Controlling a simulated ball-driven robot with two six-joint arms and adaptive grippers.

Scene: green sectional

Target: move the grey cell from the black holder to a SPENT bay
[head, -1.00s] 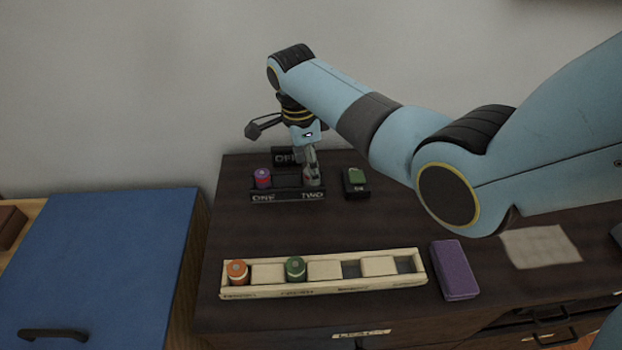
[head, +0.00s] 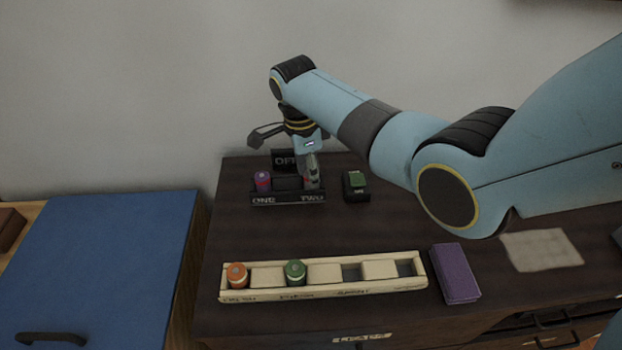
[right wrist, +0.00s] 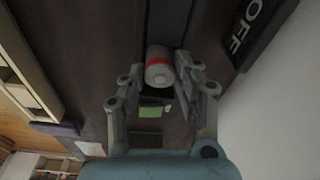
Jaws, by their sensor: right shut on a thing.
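The black holder (head: 287,197) stands at the back of the dark cabinet, marked ONE and TWO in front, with an OFF plate behind. A purple-red cell (head: 262,182) sits at its ONE end. My right gripper (head: 311,172) is over the TWO end, pointing down. In the right wrist view its fingers are shut on the grey cell (right wrist: 159,72), which has a red band. Whether the cell is still seated in the holder is hard to tell. The cream tray (head: 325,290) lies in front, holding an orange cell (head: 237,275) and a green cell (head: 295,272). My left gripper is out of view.
A small black box with a green top (head: 356,182) stands just right of the holder. A purple block (head: 455,272) lies right of the tray. Two dark openings show in the tray's right half; its labels are too blurred to read. Cabinet top between holder and tray is clear.

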